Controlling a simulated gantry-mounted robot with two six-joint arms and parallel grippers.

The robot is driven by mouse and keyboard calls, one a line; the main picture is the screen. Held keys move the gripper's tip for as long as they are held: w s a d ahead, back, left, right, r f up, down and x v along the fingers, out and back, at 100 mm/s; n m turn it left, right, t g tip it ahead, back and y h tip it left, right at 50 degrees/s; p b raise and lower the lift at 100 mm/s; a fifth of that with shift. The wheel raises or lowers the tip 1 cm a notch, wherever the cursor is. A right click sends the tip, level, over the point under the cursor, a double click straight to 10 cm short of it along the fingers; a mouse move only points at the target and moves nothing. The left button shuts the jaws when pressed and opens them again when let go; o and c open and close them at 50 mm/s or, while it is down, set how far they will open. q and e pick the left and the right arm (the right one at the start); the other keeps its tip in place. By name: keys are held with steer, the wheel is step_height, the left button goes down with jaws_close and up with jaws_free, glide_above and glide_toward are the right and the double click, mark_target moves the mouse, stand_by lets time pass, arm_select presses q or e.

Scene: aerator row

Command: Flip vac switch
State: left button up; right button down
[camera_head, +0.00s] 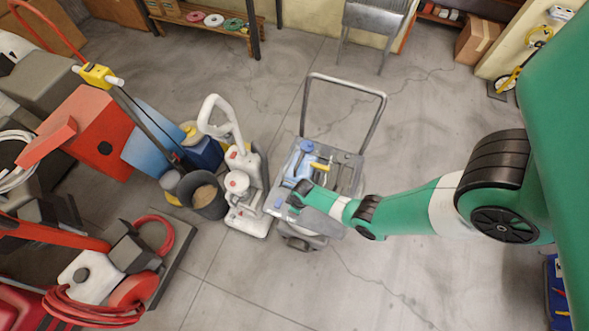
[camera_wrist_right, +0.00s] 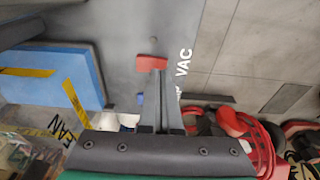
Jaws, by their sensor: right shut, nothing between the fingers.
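In the right wrist view, a small red switch (camera_wrist_right: 152,62) sits on a grey panel (camera_wrist_right: 120,25), beside the white lettering VAC (camera_wrist_right: 184,62). My right gripper (camera_wrist_right: 157,74) is shut and empty. Its fingertips are right at the switch and overlap its lower edge in the picture; I cannot tell whether they touch. In the head view, the green right arm reaches in from the right, and its gripper end is over the grey wheeled machine (camera_head: 350,178) with a tall loop handle. The switch cannot be made out there. My left gripper is not in view.
A white upright machine (camera_head: 240,190) and a dark bucket (camera_head: 206,204) stand just left of the grey machine. Red machines (camera_head: 100,125) and a coiled red hose (camera_head: 90,308) crowd the left. Concrete floor (camera_head: 400,280) is clear at the front right.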

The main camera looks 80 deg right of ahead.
steer(key=shift+f+b, duration=0.45)
steer(key=shift+f, duration=0.05)
steer(key=shift+r, duration=0.1)
step_height(320, 180, up, 7)
steer(key=p, duration=0.7)
stand_by(0.5)
